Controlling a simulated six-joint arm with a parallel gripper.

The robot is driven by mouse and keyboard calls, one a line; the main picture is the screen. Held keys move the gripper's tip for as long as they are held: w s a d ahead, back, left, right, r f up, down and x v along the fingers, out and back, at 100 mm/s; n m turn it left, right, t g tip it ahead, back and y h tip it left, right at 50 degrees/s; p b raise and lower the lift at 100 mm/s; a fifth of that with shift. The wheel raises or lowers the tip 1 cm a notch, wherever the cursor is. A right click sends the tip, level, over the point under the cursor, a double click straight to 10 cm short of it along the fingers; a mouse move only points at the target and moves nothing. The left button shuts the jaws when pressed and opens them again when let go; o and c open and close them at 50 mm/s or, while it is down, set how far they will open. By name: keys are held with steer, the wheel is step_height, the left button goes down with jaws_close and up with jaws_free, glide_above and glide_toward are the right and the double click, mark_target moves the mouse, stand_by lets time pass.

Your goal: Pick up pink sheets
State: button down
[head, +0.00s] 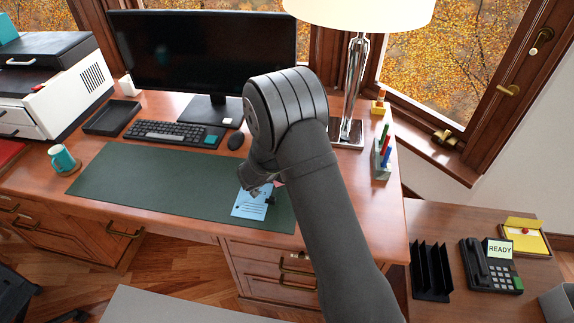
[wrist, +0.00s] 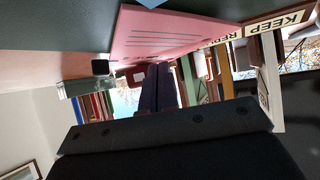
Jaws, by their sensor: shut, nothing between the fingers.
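The pink sheets (wrist: 185,38) show in the wrist view as a flat pink sheet with dark printed lines, in front of and close to my fingers. In the head view only a small pink edge (head: 279,184) shows beside my arm; the rest is hidden. My gripper (wrist: 154,72) has its two dark fingers together, with nothing held between them. In the head view my wrist hangs low over the right part of the green desk mat (head: 150,182) and hides most of the gripper. I cannot tell whether the fingertips touch the sheets.
A light blue printed sheet (head: 250,205) lies on the mat beside the gripper. A small black object (wrist: 100,67) is near the pink sheets. A lamp (head: 356,90), monitor (head: 205,50), keyboard (head: 165,132) and mouse (head: 236,140) stand behind. The mat's left part is clear.

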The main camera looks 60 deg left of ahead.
steer(key=s+d, duration=0.1)
steer(key=s, duration=0.2)
steer(key=s+d, duration=0.1)
steer(key=s, duration=0.2)
steer(key=s+d, duration=0.1)
steer(key=s, duration=0.2)
steer(key=shift+d, duration=0.4)
steer(key=c, duration=1.9)
jaws_free()
steer(key=shift+s+d, duration=0.15)
steer(key=shift+s, duration=0.05)
steer(key=shift+c, duration=0.2)
steer(key=o, duration=0.7)
steer(key=shift+s, duration=0.15)
